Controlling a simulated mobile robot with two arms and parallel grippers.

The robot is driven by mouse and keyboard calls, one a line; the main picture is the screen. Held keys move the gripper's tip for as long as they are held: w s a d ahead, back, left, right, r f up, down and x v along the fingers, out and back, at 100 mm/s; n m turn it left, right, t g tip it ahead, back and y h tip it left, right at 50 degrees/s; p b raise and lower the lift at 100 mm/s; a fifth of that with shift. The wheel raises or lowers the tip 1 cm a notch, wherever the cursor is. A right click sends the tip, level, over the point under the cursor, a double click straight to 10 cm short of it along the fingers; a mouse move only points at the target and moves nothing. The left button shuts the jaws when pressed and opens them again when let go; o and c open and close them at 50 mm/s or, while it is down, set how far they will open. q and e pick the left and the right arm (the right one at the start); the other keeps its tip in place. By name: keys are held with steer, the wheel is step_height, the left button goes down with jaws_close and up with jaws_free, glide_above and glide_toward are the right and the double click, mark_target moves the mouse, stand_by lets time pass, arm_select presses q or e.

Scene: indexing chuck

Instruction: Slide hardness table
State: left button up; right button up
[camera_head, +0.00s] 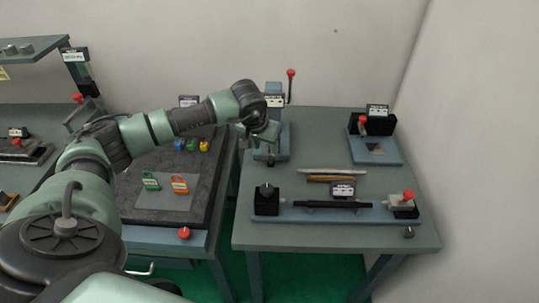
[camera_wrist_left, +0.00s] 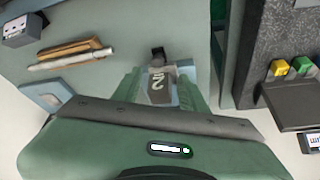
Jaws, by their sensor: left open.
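The hardness station stands at the back left of the right-hand bench, with a blue base (camera_head: 284,153), a labelled head and a red-knobbed lever (camera_head: 291,73). My left gripper (camera_head: 266,138) is over this base and hides much of it, including most of any table there. In the left wrist view my gripper's two green fingers (camera_wrist_left: 161,88) are apart. Between them a light grey piece with a dark figure (camera_wrist_left: 157,87) shows, with a small black block (camera_wrist_left: 157,54) at its end. I cannot tell whether the fingers touch it. My right gripper is not in view.
A blue rail fixture (camera_head: 335,212) with a black bar lies along the bench front. Another blue-based fixture (camera_head: 375,150) stands back right.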

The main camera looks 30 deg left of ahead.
mark_target(271, 157)
arm_select(q)
steer(key=p+x, duration=0.1)
steer(key=x, duration=0.2)
steer(key=p+x, duration=0.1)
steer(key=x, duration=0.2)
steer(key=shift+d+f, duration=0.1)
steer(key=shift+d, duration=0.05)
steer(key=shift+w+f, duration=0.2)
steer(key=shift+f, duration=0.25)
jaws_close()
stand_by(0.8)
